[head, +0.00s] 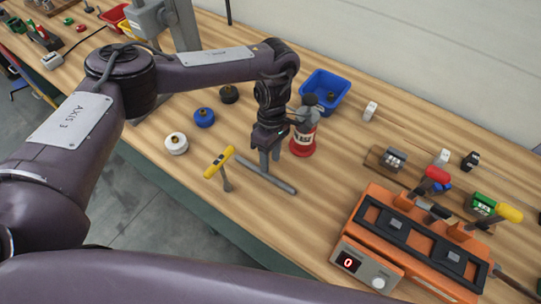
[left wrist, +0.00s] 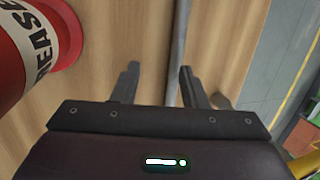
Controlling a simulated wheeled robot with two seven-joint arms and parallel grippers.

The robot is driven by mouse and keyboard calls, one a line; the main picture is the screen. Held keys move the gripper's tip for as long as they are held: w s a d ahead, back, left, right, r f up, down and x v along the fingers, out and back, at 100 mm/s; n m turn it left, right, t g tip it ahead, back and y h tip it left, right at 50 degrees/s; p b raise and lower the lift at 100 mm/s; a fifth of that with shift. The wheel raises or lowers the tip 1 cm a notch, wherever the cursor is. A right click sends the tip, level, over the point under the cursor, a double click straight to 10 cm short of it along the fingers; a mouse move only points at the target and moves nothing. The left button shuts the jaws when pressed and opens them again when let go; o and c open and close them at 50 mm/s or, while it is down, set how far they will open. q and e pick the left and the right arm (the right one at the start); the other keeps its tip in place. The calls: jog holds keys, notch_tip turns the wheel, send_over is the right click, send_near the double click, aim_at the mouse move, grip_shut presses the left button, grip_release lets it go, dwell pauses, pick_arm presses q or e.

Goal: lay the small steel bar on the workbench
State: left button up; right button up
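The small steel bar (head: 280,182) is a thin grey rod that appears to lie flat on the wooden workbench (head: 215,225). My left gripper (head: 269,162) points down over the bar near its middle. In the left wrist view the bar (left wrist: 179,45) runs between the two separated fingers of my left gripper (left wrist: 157,82), closer to the right-hand finger. A gap shows on both sides of the bar, so the gripper is open and not holding it. My right gripper is not in view.
A red and white grease container (head: 303,138) stands close to the right of my left gripper. A yellow-handled tool (head: 220,163) is just left of the bar. A blue bin (head: 325,90) is behind; an orange device (head: 410,245) is at right. Bare bench lies in front.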

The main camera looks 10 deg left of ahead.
pick_arm(q)
jog(key=b+v, duration=0.1)
jog(key=v, duration=0.6)
jog(key=shift+r, duration=0.4)
jog(key=shift+w+r, duration=0.1)
